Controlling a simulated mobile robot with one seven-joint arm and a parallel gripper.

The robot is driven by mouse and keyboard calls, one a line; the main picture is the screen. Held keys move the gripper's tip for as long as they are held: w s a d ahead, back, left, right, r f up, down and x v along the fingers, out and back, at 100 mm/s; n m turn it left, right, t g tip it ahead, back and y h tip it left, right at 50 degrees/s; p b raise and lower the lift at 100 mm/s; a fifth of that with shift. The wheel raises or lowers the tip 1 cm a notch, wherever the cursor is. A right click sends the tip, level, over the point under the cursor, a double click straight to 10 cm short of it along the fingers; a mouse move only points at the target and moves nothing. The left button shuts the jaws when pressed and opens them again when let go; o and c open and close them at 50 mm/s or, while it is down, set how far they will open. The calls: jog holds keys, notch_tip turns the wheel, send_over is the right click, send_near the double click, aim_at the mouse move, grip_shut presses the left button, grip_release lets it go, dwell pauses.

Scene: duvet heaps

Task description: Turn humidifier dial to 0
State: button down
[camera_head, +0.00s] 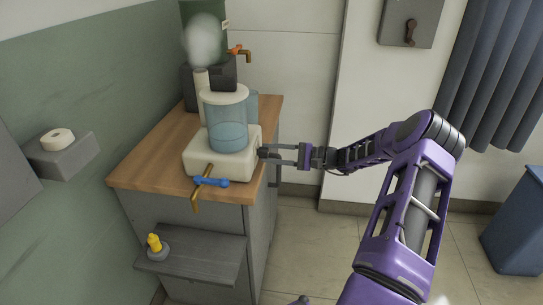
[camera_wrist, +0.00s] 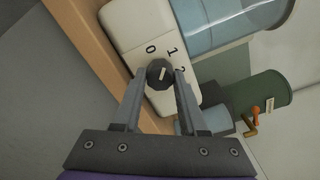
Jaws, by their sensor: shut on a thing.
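The humidifier (camera_head: 195,163) has a cream base with a clear tank of bluish water, and mist rises from its spout. It stands on the wooden counter top. Its dark round dial (camera_wrist: 157,80) is on the base's right side in the head view. The wrist view shows a pale pointer line on the dial and the printed marks 0, 1 and part of a 2 around it. The line points roughly up toward the marks; its exact setting is hard to tell. My gripper (camera_head: 268,153) reaches in from the right, shut on the dial, with one finger on each side.
The wooden counter (camera_head: 147,165) also bears a green container (camera_head: 204,22) on a dark stand with an orange-handled tap. A blue-handled brass tap (camera_head: 210,182) is at the front. A small shelf (camera_head: 205,261) holds a yellow-topped item. A blue bin (camera_head: 517,225) stands right.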

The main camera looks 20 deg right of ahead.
jog(key=n, duration=0.4)
jog(key=shift+n, duration=2)
jog(key=shift+c, duration=2.2)
grip_release()
jog(key=v, duration=1.7)
jog(key=shift+s+d, duration=0.2)
